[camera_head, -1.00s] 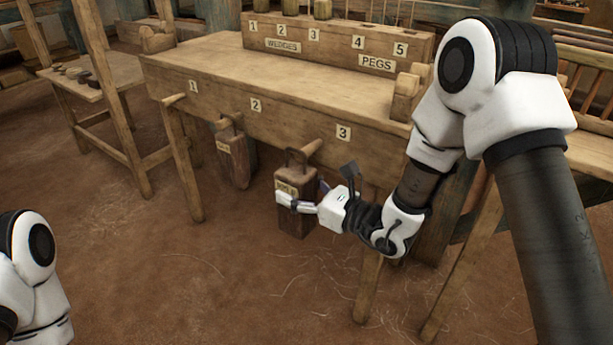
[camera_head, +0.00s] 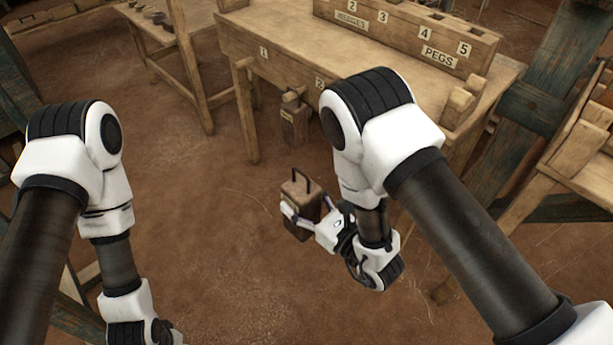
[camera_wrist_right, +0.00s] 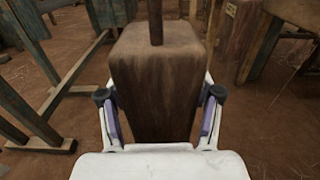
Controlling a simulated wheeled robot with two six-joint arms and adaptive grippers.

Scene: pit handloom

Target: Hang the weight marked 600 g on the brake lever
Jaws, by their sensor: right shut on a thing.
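A dark wooden weight (camera_head: 300,200) with a loop handle on top is held upright in my right gripper (camera_head: 302,214), in front of the bench and above the floor. Its mark cannot be read now. In the right wrist view the weight (camera_wrist_right: 155,80) fills the middle, with the fingers of my right gripper (camera_wrist_right: 160,115) pressed on its two sides. My left gripper is outside the picture; only its arm shows. I cannot make out a brake lever in these views.
Another weight (camera_head: 293,122) hangs from a peg on the front of the wooden bench (camera_head: 290,45). A numbered rack (camera_head: 400,28) stands on the bench. A low side table (camera_head: 180,35) with small items is at the back left. The floor left of the held weight is clear.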

